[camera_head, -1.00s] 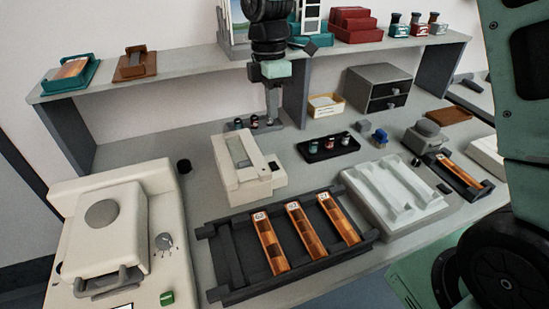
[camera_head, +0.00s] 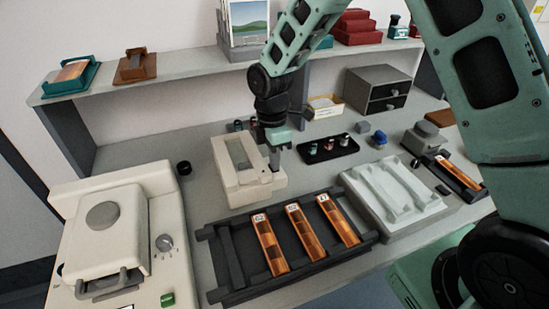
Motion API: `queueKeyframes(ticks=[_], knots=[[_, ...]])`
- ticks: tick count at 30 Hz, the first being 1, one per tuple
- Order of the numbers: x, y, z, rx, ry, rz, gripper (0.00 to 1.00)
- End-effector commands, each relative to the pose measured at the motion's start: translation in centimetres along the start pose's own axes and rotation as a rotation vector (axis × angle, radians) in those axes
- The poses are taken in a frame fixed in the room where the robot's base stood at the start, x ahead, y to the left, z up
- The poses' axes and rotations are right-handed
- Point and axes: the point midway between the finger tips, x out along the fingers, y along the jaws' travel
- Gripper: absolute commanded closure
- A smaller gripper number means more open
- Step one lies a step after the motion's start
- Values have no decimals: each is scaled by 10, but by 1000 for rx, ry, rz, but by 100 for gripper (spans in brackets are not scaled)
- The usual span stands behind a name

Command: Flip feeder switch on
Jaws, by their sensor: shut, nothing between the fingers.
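The cream feeder unit (camera_head: 243,190) with a long window in its top stands on the bench at the centre of the head view. My gripper (camera_head: 275,168) points down at the right end of this unit, with its fingers shut and empty. The fingertips are at or just in front of the unit's right end face. I cannot tell whether they touch it. The switch itself cannot be made out; the gripper covers the area around the unit's right end.
A dark rack (camera_head: 230,257) with several orange film strips lies in front of the unit. A white tray (camera_head: 400,205) is at right. A dark mat (camera_head: 327,148) with small bottles is behind. A cream machine (camera_head: 120,245) with a knob stands at left.

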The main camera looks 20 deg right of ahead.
Motion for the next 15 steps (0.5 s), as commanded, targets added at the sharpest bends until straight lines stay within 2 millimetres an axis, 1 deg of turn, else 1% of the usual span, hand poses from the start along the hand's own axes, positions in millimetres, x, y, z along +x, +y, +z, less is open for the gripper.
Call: queueKeyframes(ticks=[9,12,15], knots=[[1,0,0,0,0,0,100],[6,-2,0,-1,0,-3,100],[6,-2,0,0,0,-1,100]])
